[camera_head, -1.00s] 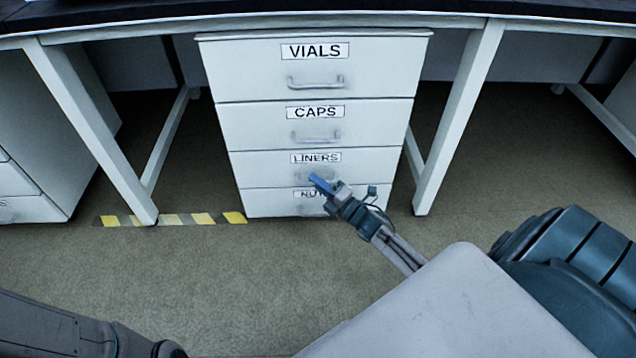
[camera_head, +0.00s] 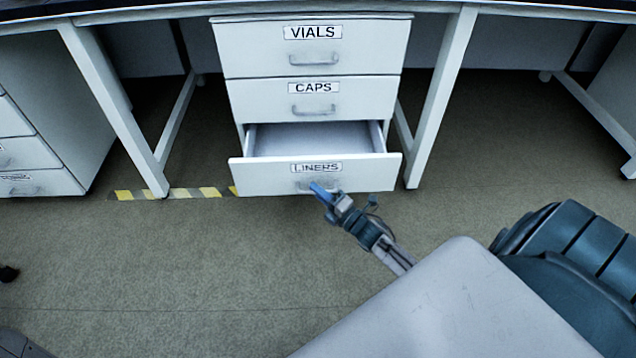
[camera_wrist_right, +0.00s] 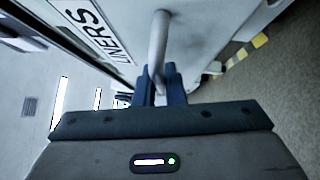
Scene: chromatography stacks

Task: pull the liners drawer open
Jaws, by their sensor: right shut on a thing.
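The liners drawer (camera_head: 260,178) stands pulled out from the white cabinet, and its inside (camera_head: 312,138) shows as empty in the part I see. Its front also shows in the right wrist view (camera_wrist_right: 195,30) with its label. My right gripper (camera_head: 322,191) is at the drawer front, with its blue fingers on the handle. In the right wrist view the grey handle bar (camera_wrist_right: 158,45) runs down between the fingers (camera_wrist_right: 160,85), which are shut on it. My left gripper is not in view.
The vials drawer (camera_head: 245,50) and caps drawer (camera_head: 250,100) above are shut. White bench legs (camera_head: 440,100) stand on both sides. Yellow and black tape (camera_head: 180,193) lies on the floor at the left. The floor (camera_head: 180,260) in front is clear.

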